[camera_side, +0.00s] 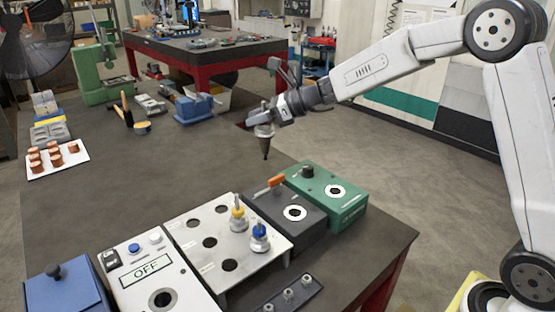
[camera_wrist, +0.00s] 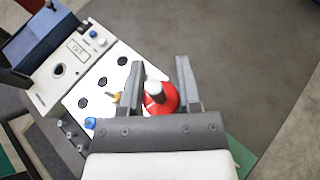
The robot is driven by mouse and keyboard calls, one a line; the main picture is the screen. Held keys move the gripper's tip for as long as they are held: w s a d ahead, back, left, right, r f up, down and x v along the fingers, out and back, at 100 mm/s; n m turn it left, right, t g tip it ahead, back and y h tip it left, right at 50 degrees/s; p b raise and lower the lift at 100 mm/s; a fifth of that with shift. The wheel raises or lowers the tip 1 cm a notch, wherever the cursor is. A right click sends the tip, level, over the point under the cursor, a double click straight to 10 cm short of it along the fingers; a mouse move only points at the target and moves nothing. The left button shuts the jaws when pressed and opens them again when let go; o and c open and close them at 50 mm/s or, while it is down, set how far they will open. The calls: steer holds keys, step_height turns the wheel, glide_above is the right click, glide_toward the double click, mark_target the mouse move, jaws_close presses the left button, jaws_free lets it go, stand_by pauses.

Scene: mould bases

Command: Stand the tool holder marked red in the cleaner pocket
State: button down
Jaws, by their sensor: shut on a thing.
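My gripper (camera_side: 262,112) is shut on a tool holder (camera_side: 264,132), high above the bench, with its narrow dark tip pointing down. In the wrist view the holder shows a red collar (camera_wrist: 164,98) between the two fingers (camera_wrist: 160,64). No box carries a legible cleaner label. Round pockets show in a dark box with an orange lever (camera_side: 310,228), a green box with a black knob (camera_side: 351,208) and a white box reading OFF (camera_side: 187,294). All three pockets look empty. The held holder is behind and above the dark and green boxes in the side view.
A white rack (camera_side: 190,228) with several empty holes holds a yellow-marked holder (camera_side: 238,216) and a blue-marked holder (camera_side: 259,238), both upright. A blue box (camera_side: 68,294) stands at front left. A tray of copper-coloured pieces (camera_side: 72,166) lies far left. The middle of the bench (camera_side: 150,165) is clear.

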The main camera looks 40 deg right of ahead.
steer(key=s+d, duration=1.1)
steer(key=d, duration=0.4)
steer(key=shift+d+f, duration=0.2)
steer(key=shift+f, duration=2.25)
steer(key=shift+f, duration=0.15)
steer(key=shift+f, duration=6)
steer(key=shift+c, duration=1.1)
jaws_free()
steer(key=shift+f, duration=0.1)
